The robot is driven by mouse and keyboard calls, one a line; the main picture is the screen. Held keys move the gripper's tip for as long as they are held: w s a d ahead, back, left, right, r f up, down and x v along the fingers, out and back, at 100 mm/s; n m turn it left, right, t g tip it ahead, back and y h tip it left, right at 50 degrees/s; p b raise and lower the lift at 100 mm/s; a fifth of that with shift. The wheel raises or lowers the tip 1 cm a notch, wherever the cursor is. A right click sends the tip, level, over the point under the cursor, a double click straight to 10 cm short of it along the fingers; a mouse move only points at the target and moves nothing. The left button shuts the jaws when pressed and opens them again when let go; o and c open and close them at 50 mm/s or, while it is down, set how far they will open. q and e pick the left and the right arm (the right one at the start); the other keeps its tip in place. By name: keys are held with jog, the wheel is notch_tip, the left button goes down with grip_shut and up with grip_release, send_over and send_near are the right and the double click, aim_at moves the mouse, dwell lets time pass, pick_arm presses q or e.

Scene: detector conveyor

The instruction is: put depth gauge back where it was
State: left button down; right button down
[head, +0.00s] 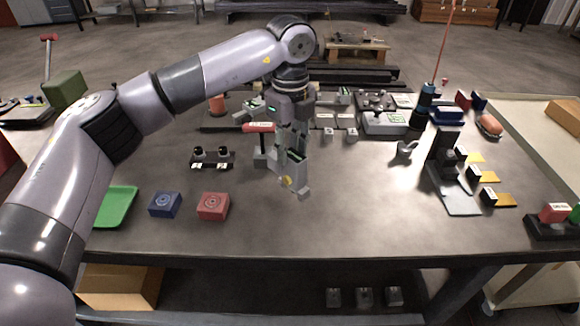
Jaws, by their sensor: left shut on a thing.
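My left gripper (291,184) hangs over the middle of the table, pointing down. It is shut on a grey device with a small green display (297,156), which seems to be the depth gauge. The fingers hide part of the device, and I cannot tell whether its lower end touches the table. A red-topped stand (259,127) with a pale block at its foot is just left of the gripper. My right gripper does not show.
A red block (213,206), a blue block (165,204) and a green tray (118,206) lie at the front left. A dark stand (445,150) rises on the right. Instruments (386,122) crowd the back. The front middle of the table is clear.

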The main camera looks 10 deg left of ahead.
aim_at(290, 174)
pick_arm(q)
notch_tip(290, 174, down, 2)
jog(key=shift+f, duration=0.15)
notch_tip(290, 174, down, 4)
jog(key=shift+r+p, duration=0.1)
jog(key=shift+p, duration=0.55)
jog(key=shift+f+b, duration=0.55)
jog(key=shift+f, duration=0.1)
jog(key=c, duration=1.2)
grip_release()
jog(key=shift+c, duration=0.2)
